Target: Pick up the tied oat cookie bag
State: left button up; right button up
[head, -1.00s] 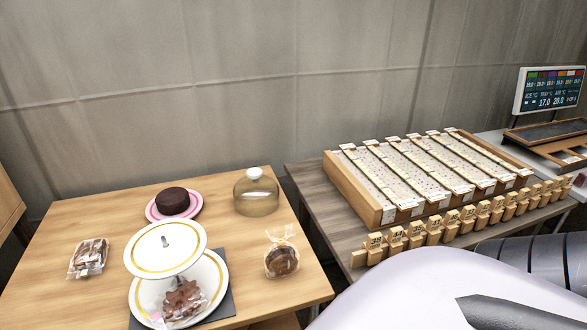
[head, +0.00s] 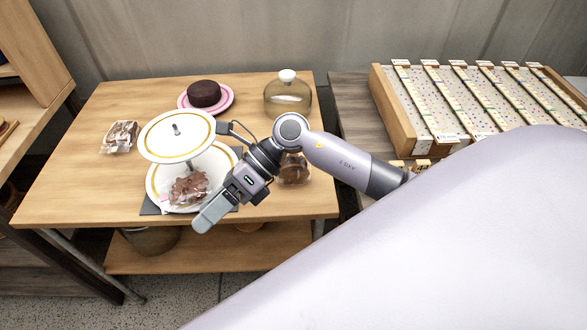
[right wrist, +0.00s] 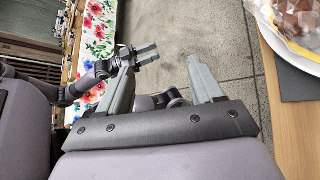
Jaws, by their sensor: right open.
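The bag of round brown cookies, which looks like the tied oat cookie bag (head: 294,172), sits on the wooden table right of the cake stand in the head view. My right forearm crosses in front of it and hides its top, including the tie. My right gripper (head: 208,215) is above the table's front edge, left of that bag and in front of the cake stand. In the right wrist view its fingers (right wrist: 165,82) are apart with nothing between them. Another gripper, apparently my left (right wrist: 147,52), shows small beyond them; its opening is unclear.
The two-tier cake stand (head: 175,137) holds a bag of brown treats (head: 188,188) on its lower plate, close to my right gripper. A flat clear bag (head: 121,136), a chocolate cake (head: 204,93) and a glass dome (head: 288,96) stand around it. The table's front left is clear.

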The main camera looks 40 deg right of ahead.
jog(key=w+d+f+n+h, duration=0.2)
jog(key=w+d+h, duration=0.3)
jog(key=d, duration=0.4)
notch_tip(320, 180, up, 3)
jog(key=h, duration=0.7)
send_over(293, 163)
jog(key=w, duration=0.2)
jog(key=shift+s+a+r+n, duration=0.1)
jog(key=shift+s+a+n, duration=0.15)
jog(key=shift+a+n, duration=0.1)
jog(key=shift+d+h, duration=0.25)
jog(key=shift+h, duration=0.05)
jog(key=f, duration=0.3)
jog(key=d+f, duration=0.1)
jog(key=f, duration=0.1)
jog(key=shift+s+d+f, duration=0.1)
jog(key=shift+f, duration=0.85)
jog(key=c, duration=0.8)
